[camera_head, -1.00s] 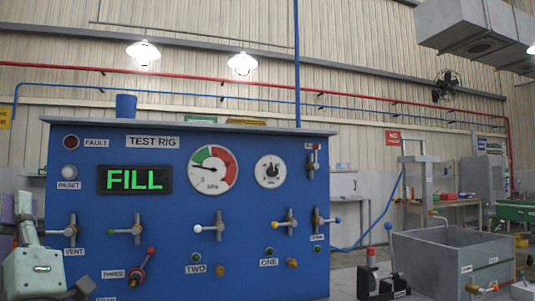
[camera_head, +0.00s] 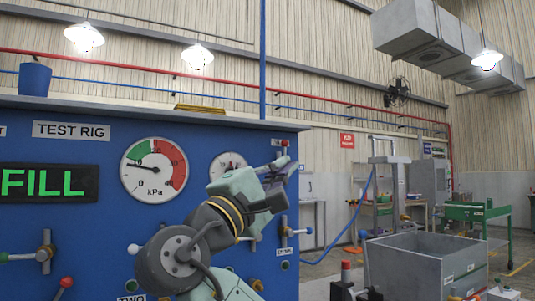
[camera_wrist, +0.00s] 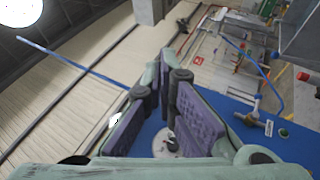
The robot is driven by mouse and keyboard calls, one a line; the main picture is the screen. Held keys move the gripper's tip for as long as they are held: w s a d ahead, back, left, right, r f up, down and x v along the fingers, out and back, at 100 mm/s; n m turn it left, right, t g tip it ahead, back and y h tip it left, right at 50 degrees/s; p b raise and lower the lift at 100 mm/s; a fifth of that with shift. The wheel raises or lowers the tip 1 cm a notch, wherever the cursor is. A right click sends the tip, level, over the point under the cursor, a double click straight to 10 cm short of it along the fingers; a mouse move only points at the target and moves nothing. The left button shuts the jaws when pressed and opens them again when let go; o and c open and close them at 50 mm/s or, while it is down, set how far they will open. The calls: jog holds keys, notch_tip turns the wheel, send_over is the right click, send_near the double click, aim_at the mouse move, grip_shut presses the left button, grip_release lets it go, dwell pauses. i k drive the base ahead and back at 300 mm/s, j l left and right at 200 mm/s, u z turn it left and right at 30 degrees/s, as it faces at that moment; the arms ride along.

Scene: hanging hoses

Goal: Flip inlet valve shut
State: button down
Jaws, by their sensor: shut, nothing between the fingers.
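The blue test rig panel (camera_head: 90,225) fills the left of the head view. No label that I can read says inlet, so I cannot tell which valve that is. A valve with a pale handle (camera_head: 297,231) sits at the panel's right edge; a small label beneath it is too small to read. It seems to show in the wrist view too (camera_wrist: 256,111). A red-tipped lever (camera_head: 284,144) stands at the panel's upper right. My gripper (camera_head: 291,168) is shut and empty, just below that lever in the picture. My arm hides part of the panel's valve rows.
A "FILL" display (camera_head: 48,183) and a kPa gauge (camera_head: 153,170) are on the panel. A grey open tank (camera_head: 428,262) stands to the right, with red- and black-handled levers (camera_head: 347,275) before it. The air above the rig is clear.

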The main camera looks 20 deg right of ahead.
aim_at(284, 143)
jog(key=i, duration=0.85)
